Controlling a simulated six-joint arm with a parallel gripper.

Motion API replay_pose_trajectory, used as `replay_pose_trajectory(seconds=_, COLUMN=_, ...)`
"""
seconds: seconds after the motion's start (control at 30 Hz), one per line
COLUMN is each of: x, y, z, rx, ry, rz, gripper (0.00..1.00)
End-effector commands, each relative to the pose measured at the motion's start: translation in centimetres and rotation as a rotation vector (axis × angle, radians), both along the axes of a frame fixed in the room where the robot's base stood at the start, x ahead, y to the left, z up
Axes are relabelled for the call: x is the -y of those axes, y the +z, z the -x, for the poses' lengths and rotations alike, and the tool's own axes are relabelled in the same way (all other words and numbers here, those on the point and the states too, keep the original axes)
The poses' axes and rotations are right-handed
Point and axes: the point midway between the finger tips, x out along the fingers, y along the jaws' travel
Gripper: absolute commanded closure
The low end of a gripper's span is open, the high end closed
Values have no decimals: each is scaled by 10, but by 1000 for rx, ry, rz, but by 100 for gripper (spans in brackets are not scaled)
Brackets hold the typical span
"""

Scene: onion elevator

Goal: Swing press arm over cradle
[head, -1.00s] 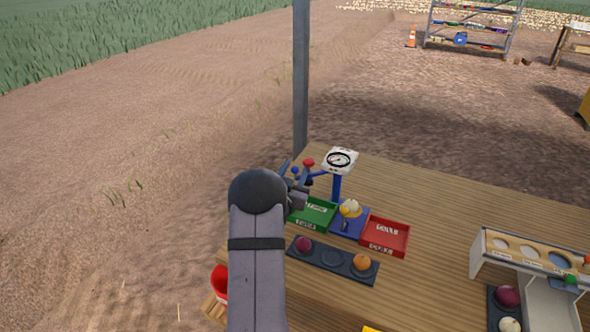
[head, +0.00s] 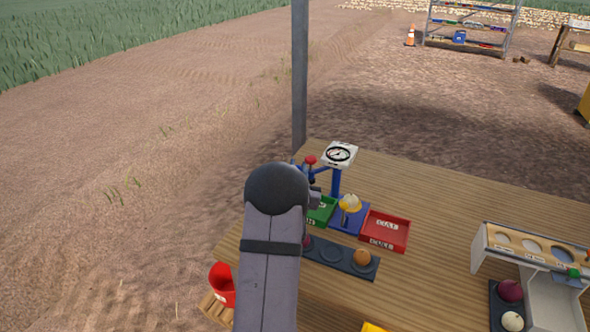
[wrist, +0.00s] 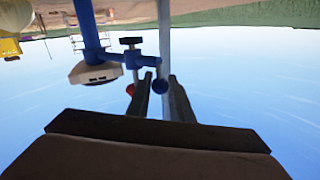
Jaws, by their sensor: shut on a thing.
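The press has a blue post (head: 336,183) with a white dial gauge (head: 340,154) on top. In the head view my own arm hides most of the gripper. The cradle on the blue base (head: 334,222) holds a pale onion (head: 350,203), in front of the post and right of the press arm.
A green tray (head: 320,212) lies left of the cradle and a red tray (head: 385,231) right of it. A dark strip (head: 330,253) with an orange onion (head: 362,257) lies in front. A grey metal pole (head: 300,80) rises behind the table's left corner.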

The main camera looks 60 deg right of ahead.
Motion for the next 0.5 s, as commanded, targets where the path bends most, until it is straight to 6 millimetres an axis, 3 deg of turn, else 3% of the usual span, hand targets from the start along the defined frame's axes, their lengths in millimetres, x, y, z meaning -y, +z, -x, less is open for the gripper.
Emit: replay_pose_trajectory(seconds=0.5, x=-20, y=0, z=54, rx=3, ry=349, rz=1, gripper=100)
